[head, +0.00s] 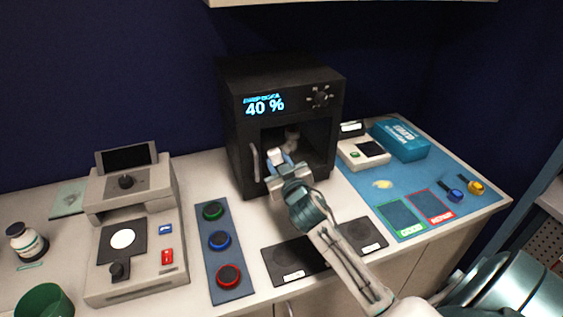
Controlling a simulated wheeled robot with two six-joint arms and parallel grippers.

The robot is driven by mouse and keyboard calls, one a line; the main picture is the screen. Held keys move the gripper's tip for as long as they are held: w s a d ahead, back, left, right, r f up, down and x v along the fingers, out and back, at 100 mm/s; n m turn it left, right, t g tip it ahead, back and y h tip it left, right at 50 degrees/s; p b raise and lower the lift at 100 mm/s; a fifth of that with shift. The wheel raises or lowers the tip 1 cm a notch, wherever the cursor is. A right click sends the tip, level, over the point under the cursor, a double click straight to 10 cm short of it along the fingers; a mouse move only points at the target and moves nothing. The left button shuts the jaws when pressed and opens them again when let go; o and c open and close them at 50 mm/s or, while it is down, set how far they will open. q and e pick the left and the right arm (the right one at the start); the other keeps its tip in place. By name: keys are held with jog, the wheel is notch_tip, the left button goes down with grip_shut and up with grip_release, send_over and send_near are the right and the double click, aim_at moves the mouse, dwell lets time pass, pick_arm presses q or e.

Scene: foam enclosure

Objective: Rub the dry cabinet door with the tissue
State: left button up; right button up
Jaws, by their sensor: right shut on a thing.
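The dry cabinet (235,135) is a black box at the back of the counter, its display reading 40 %. Its front door (312,150) has a dark pane and a pale vertical handle (256,162) at the left. My right gripper (277,163) is in front of the lower left part of the door, close to the handle. It is shut on a small pale, bluish-white tissue (274,156), mostly hidden by the fingers. I cannot tell whether the tissue touches the door. My left gripper is out of view.
A grey device (135,240) and a panel with red, blue and green buttons (219,240) stand left. Dark pads (292,262) lie below my right arm. A blue mat (375,170) at right holds a blue box (400,140), a small white device (362,152) and lenses (455,196).

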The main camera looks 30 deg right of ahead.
jog(key=shift+r, duration=0.55)
jog(key=shift+s+d+f, duration=0.1)
jog(key=shift+s+d, duration=0.05)
jog(key=shift+d, duration=0.45)
jog(key=shift+s+d+b, duration=0.2)
jog(key=shift+d, duration=0.65)
jog(key=shift+s+d+b, duration=0.15)
jog(key=shift+s+d, duration=0.05)
jog(key=shift+d, duration=0.65)
jog(key=shift+s+d+b, duration=0.2)
jog(key=shift+d, duration=0.65)
jog(key=shift+s+d, duration=0.1)
jog(key=shift+d, duration=0.45)
jog(key=shift+w+a+p, duration=0.2)
jog(key=shift+a+p, duration=0.15)
jog(key=shift+a, duration=0.6)
jog(key=shift+w+a, duration=0.25)
jog(key=shift+a, duration=0.75)
jog(key=shift+w+a+p, duration=0.2)
jog(key=shift+a+p, duration=0.25)
jog(key=shift+a, duration=0.3)
jog(key=shift+w+a, duration=0.25)
jog(key=shift+a, duration=0.75)
